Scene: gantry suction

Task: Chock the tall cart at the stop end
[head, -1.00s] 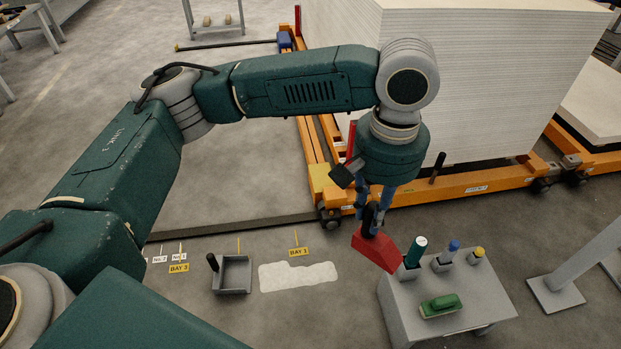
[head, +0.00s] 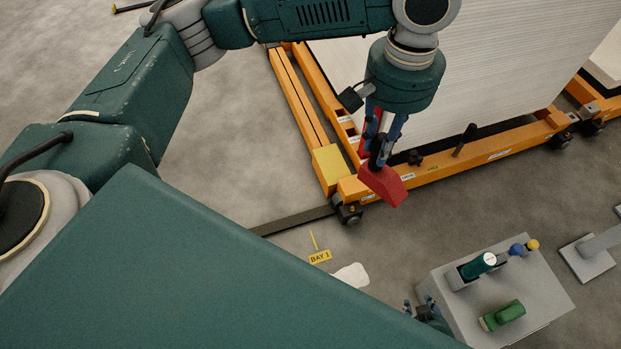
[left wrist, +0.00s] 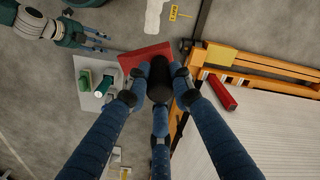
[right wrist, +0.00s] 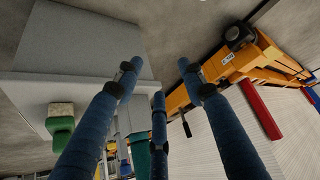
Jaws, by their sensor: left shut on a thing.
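The tall cart is an orange frame (head: 470,172) bearing a high stack of white sheets (head: 480,80). Its near corner has a yellow block (head: 329,168) and a dark wheel (head: 346,212) by a dark floor rail (head: 290,222). My left gripper (head: 378,150) is shut on the dark handle of a red chock (head: 382,186). The chock hangs in front of the cart's near beam, right of that wheel; whether it touches anything is unclear. The left wrist view shows the chock (left wrist: 142,56) under the fingers. My right gripper (head: 425,308) is open and empty beside the grey stand; its fingers are apart in its wrist view (right wrist: 158,75).
The grey stand (head: 540,285) holds a green-topped container (head: 478,265), blue and yellow-capped items, and a green brush (head: 503,315). A BAY 1 label (head: 320,257) and a white patch (head: 350,275) mark the floor. Floor between the stand and cart is clear.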

